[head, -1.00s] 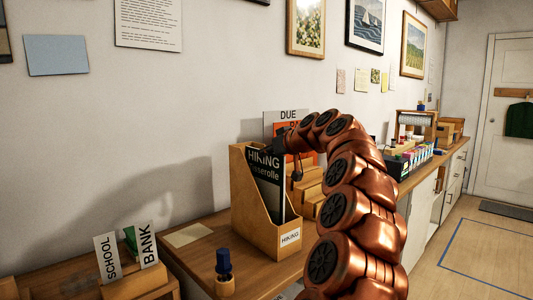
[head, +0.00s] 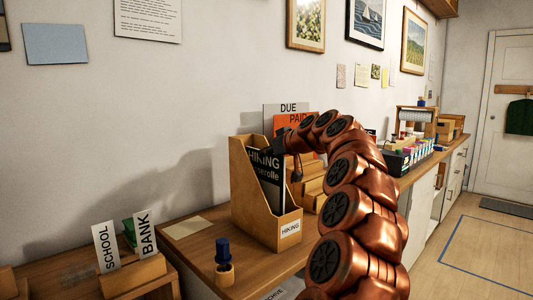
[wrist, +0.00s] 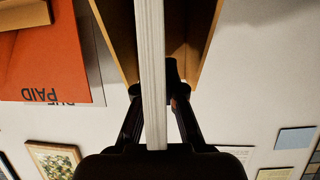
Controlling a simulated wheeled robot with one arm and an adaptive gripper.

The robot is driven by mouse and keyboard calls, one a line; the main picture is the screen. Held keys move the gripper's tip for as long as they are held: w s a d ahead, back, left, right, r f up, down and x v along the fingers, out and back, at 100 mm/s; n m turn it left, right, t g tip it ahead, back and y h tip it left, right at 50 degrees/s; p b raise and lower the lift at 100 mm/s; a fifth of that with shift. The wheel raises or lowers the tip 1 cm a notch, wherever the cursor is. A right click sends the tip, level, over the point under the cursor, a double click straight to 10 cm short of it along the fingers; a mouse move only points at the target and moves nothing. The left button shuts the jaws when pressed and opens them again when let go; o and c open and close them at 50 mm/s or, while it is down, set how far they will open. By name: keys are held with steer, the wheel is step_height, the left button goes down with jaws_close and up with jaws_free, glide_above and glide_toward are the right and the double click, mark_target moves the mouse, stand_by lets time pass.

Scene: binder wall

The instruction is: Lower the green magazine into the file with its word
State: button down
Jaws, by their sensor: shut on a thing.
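The held magazine (head: 266,182) looks black in the head view, with white lettering "HIKING" and a line ending "sserolle"; I see no green on it. My gripper (head: 281,145) is shut on its upper part, and the fingers are partly hidden. In the wrist view my gripper (wrist: 157,95) pinches the magazine's pale page edge (wrist: 151,55). The wooden file (head: 289,231) labelled "HIKING" stands upright on the counter. The magazine is upright and partly inside it, between its side walls (wrist: 112,40). Its lower end is hidden by the file's front.
Stepped wooden holders (head: 313,184) stand right of the file, with an orange "PAID" card (head: 291,125) and a grey "DUE" card (head: 286,107) behind. A blue-topped peg (head: 223,254) is in front. "SCHOOL" (head: 105,248) and "BANK" (head: 144,233) cards stand at left.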

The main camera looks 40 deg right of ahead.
steer(key=c, duration=1.2)
jaws_free()
steer(key=shift+s, duration=0.1)
steer(key=v, duration=1.2)
